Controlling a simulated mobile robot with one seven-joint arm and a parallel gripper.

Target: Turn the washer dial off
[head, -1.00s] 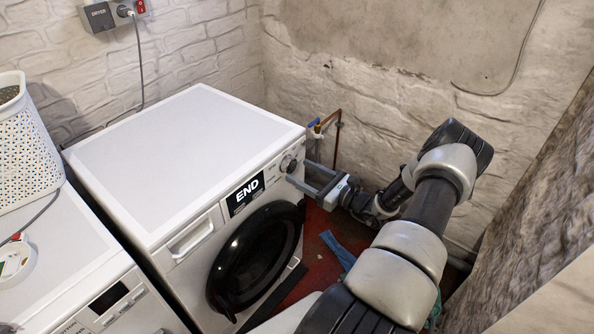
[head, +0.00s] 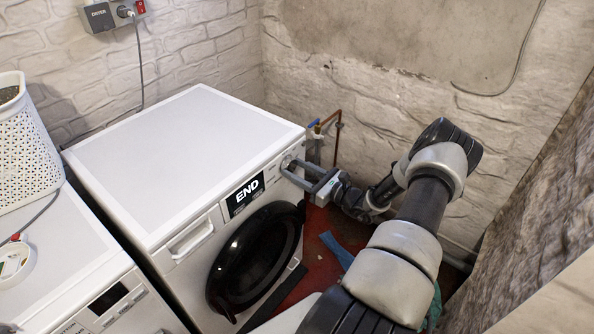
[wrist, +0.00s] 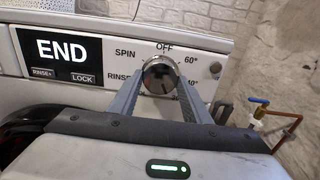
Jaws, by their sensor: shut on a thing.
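The washer (head: 190,160) is white, with a round black door and a display reading END (head: 245,194). Its silver dial (wrist: 160,76) is at the right end of the front panel. OFF is printed above the dial, SPIN and RINSE to its left, and 60° and 40° to its right. My gripper (wrist: 161,82) has one finger on each side of the dial and is shut on it. In the head view, my gripper (head: 291,168) reaches the panel from the right, and its fingers partly cover the dial. I cannot tell where the dial points.
A second white machine (head: 70,265) stands at the left with a white basket (head: 25,145) on it. A stone wall (head: 520,195) is close on the right. Copper pipes with a blue-handled valve (head: 316,124) are beside the washer. A blue cloth (head: 336,248) lies on the red floor.

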